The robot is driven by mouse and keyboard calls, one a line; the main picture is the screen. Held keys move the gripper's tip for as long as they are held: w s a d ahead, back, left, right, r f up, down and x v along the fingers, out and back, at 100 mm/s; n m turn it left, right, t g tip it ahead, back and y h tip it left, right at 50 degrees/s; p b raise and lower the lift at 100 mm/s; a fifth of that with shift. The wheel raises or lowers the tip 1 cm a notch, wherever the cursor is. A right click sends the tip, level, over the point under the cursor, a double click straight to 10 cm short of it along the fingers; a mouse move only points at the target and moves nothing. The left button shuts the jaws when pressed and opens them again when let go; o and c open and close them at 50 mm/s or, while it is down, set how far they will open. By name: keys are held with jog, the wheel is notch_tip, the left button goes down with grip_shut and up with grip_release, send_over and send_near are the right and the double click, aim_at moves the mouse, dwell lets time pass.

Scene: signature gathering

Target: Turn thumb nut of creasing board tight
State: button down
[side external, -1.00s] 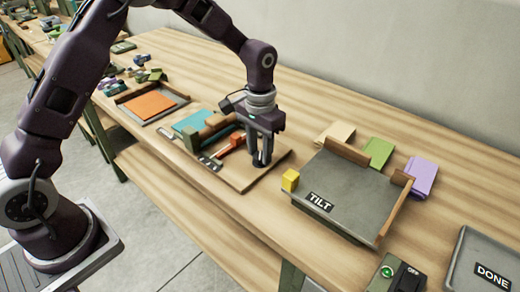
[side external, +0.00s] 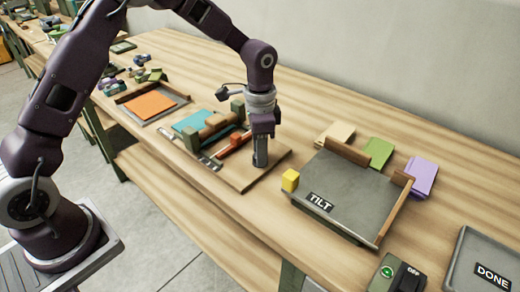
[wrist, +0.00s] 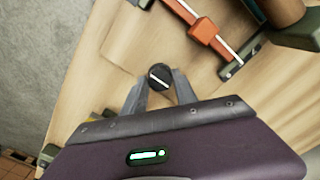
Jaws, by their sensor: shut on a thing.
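The creasing board (side external: 225,176) is a light wooden board on the bench, with a red-orange slider on a metal rod (side external: 235,143) and green end blocks. The thumb nut (wrist: 159,76) is a round dark knob with a white line across its top, seen in the wrist view at the board. My gripper (wrist: 159,84) points straight down, its two grey fingers shut on the thumb nut from both sides. In the side view my gripper (side external: 260,163) stands at the board's right part and hides the nut.
To the right stands a grey tray marked TILT (side external: 345,200) with wooden rails and a yellow block (side external: 290,180). Beyond it lie cream, green (side external: 379,152) and purple (side external: 422,173) stacks. A tray with an orange sheet (side external: 152,105) is at the left. A DONE tray (side external: 480,262) is front right.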

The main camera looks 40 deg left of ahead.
dwell(0.5)
jog(key=c, duration=1)
grip_release()
jog(key=shift+o, duration=0.2)
notch_tip(320, 180, up, 7)
jog(key=shift+r, duration=0.1)
jog(key=s+a+r+n+t, duration=0.3)
jog(key=s+r+n, duration=0.1)
jog(key=s+r, duration=0.95)
jog(key=s+n+t, duration=0.2)
jog(key=s+n, duration=0.2)
jog(key=s, duration=1.1)
jog(key=shift+a+f+t, duration=0.3)
jog(key=shift+a+f, duration=0.1)
